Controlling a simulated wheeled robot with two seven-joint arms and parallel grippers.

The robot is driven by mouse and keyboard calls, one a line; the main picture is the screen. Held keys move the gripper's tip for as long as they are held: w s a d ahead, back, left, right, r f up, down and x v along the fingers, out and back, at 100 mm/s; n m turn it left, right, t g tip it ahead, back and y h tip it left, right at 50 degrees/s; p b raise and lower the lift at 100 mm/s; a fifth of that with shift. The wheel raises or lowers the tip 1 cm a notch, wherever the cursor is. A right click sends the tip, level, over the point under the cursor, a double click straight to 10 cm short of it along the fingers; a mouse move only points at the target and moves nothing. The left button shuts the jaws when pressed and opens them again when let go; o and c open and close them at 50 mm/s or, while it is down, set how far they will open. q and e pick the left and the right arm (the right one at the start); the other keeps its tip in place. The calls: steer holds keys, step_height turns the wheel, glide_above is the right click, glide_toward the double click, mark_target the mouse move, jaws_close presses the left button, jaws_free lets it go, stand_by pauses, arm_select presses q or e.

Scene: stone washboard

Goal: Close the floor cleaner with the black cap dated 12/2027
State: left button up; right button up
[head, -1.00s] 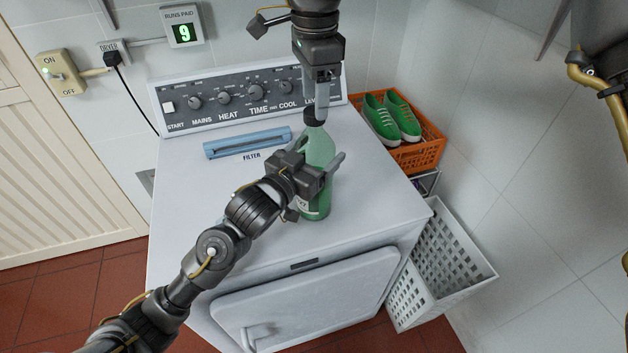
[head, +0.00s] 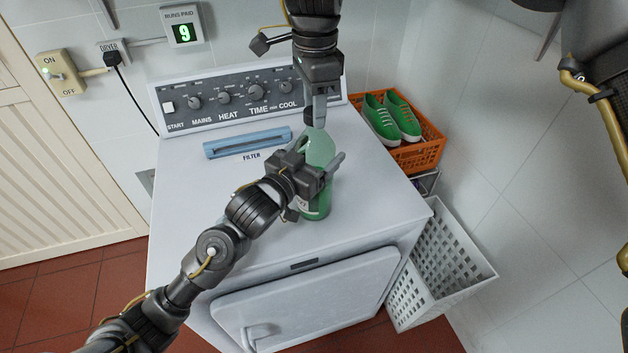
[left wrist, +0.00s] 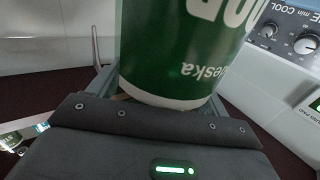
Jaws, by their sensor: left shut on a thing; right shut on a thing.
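A green bottle (head: 318,147) stands upright on top of the white dryer. My left gripper (head: 321,163) is shut around its body from the left. The left wrist view shows the green bottle (left wrist: 180,45) close up between the fingers, with white lettering upside down. My right gripper (head: 316,112) points straight down over the bottle's mouth. It is shut on a black cap (head: 309,117), mostly hidden by the fingers. The cap is at the bottle's neck; I cannot tell how far it is seated. The date on the cap cannot be read.
The white dryer top (head: 225,200) is clear around the bottle. Its control panel (head: 240,97) and blue filter slot (head: 247,143) are behind. An orange crate (head: 412,158) with green shoes and a white basket (head: 440,265) stand at the right.

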steer(key=m, duration=2.4)
steer(key=shift+m, duration=0.3)
steer(key=m, duration=0.5)
steer(key=shift+f, duration=0.1)
steer(key=m, duration=0.4)
steer(key=shift+m, duration=0.4)
steer(key=m, duration=0.6)
steer(key=shift+a, duration=0.1)
steer(key=o, duration=1.1)
steer(key=shift+r, duration=2.25)
